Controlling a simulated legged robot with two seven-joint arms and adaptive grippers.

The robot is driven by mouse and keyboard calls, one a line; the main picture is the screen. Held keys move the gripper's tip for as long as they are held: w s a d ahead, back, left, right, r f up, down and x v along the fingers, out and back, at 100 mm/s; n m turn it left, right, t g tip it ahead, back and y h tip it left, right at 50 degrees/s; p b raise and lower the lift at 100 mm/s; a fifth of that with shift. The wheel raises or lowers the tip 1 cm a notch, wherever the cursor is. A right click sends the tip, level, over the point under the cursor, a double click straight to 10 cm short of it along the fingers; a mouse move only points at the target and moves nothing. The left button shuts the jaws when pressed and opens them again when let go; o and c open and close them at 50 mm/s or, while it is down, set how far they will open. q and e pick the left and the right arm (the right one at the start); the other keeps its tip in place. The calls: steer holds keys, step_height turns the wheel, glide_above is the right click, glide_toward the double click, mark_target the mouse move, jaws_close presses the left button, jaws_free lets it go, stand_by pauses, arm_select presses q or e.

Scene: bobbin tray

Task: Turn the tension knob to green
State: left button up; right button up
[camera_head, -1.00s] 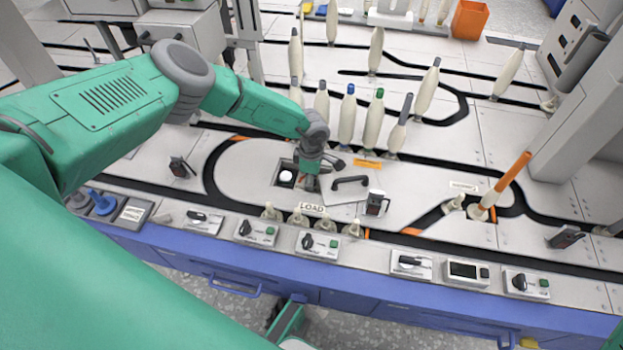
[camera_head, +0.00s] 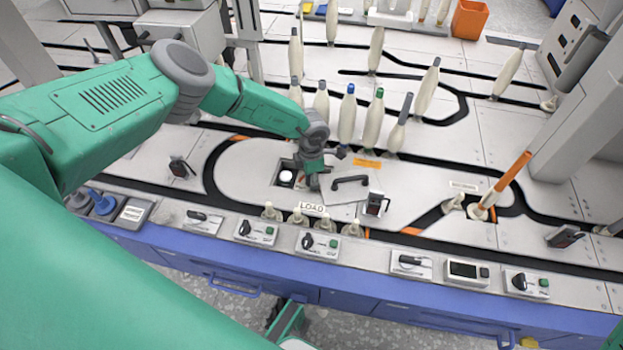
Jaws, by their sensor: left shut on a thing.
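My left gripper (camera_head: 313,183) points down at the open recess (camera_head: 284,184) in the middle of the pale table top. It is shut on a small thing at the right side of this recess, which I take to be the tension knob. The gripper hides the knob, so its pointer and any green mark cannot be made out. A white round part (camera_head: 286,176) sits in the recess just left of the fingers, apart from them.
A panel with a dark handle (camera_head: 350,181) lies right of the recess. Several bobbins, one blue-tipped (camera_head: 347,115) and one green-tipped (camera_head: 374,120), stand behind the gripper. Control boxes with black switches (camera_head: 318,243) line the front edge. An orange rod (camera_head: 512,178) leans at the right.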

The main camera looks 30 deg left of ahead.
arm_select(q)
steer(key=shift+w+a+n, duration=0.1)
steer(key=shift+n, duration=0.3)
steer(key=o, duration=1.1)
steer(key=shift+o, duration=0.2)
step_height(320, 180, up, 12)
